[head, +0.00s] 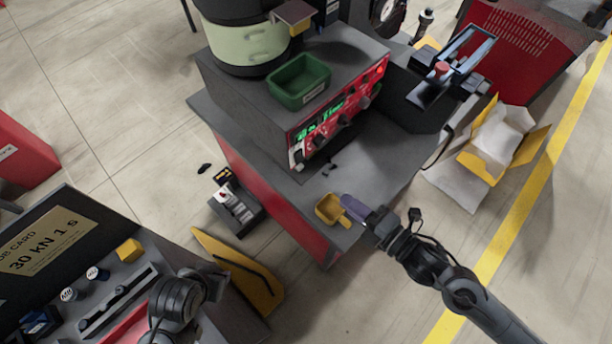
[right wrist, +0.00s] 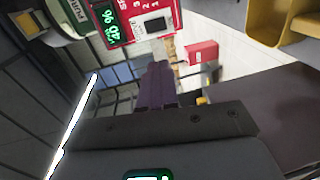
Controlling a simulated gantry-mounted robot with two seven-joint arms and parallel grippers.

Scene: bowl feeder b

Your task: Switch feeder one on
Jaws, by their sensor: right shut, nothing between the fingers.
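The feeder's pale green bowl (head: 245,45) stands on a grey housing. The red control panel (head: 340,112) on the housing's front has a green lit display, several dark knobs and a red light at its upper right. In the right wrist view, part of the panel (right wrist: 165,20) shows at the top, with its green display (right wrist: 110,28) and a black-and-white switch (right wrist: 155,25); its setting is unclear. My right gripper (head: 352,208), with purple fingers, is shut and empty, apart from the panel. It also shows in the wrist view (right wrist: 157,75).
A yellow scoop (head: 331,209) lies on the grey bench top (head: 375,165), close beside my right fingertips. A green tray (head: 298,82) sits on the housing. A black fixture with a blue frame (head: 460,55) stands at the right. Bench space before the panel is mostly clear.

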